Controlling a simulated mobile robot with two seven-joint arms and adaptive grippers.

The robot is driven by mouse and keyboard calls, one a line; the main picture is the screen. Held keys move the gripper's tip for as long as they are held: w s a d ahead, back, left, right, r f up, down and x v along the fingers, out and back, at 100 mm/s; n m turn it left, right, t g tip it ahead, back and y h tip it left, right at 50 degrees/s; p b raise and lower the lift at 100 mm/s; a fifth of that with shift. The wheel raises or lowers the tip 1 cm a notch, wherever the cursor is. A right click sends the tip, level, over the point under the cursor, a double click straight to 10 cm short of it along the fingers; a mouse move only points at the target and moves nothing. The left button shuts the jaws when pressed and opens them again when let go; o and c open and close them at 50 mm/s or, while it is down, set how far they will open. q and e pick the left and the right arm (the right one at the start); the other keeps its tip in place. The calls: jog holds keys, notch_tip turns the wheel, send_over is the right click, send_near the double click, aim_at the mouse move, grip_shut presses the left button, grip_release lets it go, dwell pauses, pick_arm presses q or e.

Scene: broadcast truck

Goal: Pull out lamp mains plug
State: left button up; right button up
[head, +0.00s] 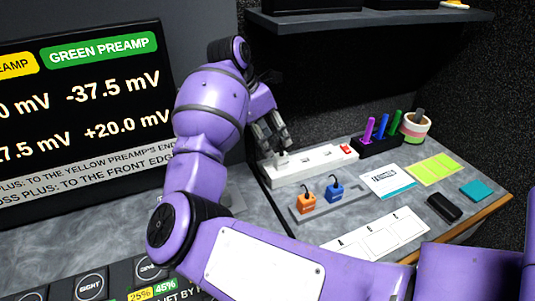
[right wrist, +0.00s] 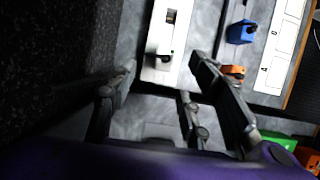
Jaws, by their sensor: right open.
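A white power strip (head: 312,165) lies on the grey worktop, with a red switch (head: 346,149) at its right end. A white plug (head: 281,158) stands at the strip's left end, in the head view just below my right fingertips. My right gripper (head: 273,143) points down there with its fingers apart. In the right wrist view the open fingers (right wrist: 160,70) lie either side of the near end of the strip (right wrist: 159,70). A dark spot, perhaps a cord or socket, shows between them. I cannot tell whether they touch the plug. My left gripper is out of view.
An orange block (head: 306,203) and a blue block (head: 334,192) with dark hooks sit on a grey tray in front of the strip. Coloured pens (head: 382,127) and a tape roll (head: 414,125) stand behind. A dark shelf (head: 370,20) overhangs; a screen (head: 85,115) is left.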

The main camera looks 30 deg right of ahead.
aim_at(279, 156)
jog(key=x, duration=0.3)
jog(key=shift+s+f, duration=0.1)
jog(key=shift+s, duration=0.25)
jog(key=x, duration=0.3)
jog(key=shift+s+f+p, duration=0.1)
jog(key=shift+f+p, duration=0.25)
jog(key=shift+p, duration=0.05)
jog(key=shift+d+f, duration=0.1)
jog(key=shift+f, duration=0.3)
jog(key=shift+c, duration=0.7)
jog(key=c, duration=0.6)
grip_shut()
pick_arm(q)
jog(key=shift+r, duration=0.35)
